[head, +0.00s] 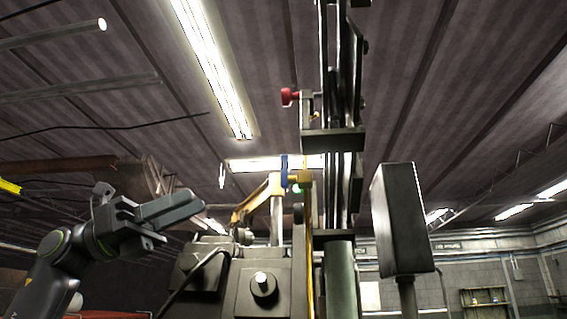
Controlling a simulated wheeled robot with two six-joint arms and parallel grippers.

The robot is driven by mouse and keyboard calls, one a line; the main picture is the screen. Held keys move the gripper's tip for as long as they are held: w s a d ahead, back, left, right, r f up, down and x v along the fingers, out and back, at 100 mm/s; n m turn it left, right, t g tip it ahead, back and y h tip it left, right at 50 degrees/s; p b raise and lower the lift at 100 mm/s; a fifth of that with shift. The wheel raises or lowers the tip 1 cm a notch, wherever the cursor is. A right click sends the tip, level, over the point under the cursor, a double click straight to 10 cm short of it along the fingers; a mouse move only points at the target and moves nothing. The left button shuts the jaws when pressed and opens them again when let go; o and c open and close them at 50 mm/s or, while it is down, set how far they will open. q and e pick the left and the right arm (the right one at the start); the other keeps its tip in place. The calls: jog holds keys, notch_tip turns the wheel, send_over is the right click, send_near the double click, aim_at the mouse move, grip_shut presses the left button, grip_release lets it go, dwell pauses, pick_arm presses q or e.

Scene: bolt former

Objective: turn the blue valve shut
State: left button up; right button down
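A narrow upright blue part (284,168), seen nearly edge-on, sits at the top of the machine near the middle of the head view. It looks like the blue valve, but its handle shape and turn angle are too small to tell. My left gripper (198,203) is at the left, lower than the blue part and well apart from it. Its fingers point right and lie against each other with no gap showing. Nothing shows between them. My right gripper is out of view.
A red knob (289,97) sits higher on the dark column (340,190). A yellow-orange arm (252,200) and a green light (296,188) are close to the blue part. The grey machine housing (240,285) stands below. A dark box (402,220) on a post stands right.

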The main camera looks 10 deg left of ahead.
aim_at(284, 188)
pick_arm(q)
jog(key=p+x, duration=0.5)
jog(key=x, duration=1.1)
jog(key=shift+d+r, duration=0.15)
jog(key=shift+d, duration=0.2)
jog(key=shift+a, duration=0.1)
grip_shut()
